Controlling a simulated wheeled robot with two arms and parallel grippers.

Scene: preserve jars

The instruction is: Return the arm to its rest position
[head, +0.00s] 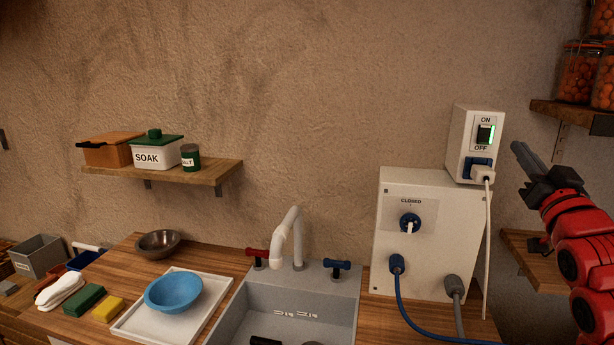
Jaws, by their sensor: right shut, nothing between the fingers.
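My right gripper (527,162) is raised at the right side of the head view, on a red arm that comes in from the right edge. Its dark fingers are together and hold nothing. They point up and left, just right of the white switch box (460,118) in the picture. I cannot tell whether they touch it. The box has an ON/OFF switch with a green light, and a white plug sits in its blue socket. My left gripper is not in view.
A white cabinet (386,235) with a dial marked CLOSED stands right of the sink (258,298). Shelves with orange-filled jars (577,78) are close to my right arm. A wall shelf (217,172) holds a SOAK box. A blue bowl (173,294) sits on a white tray (133,325).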

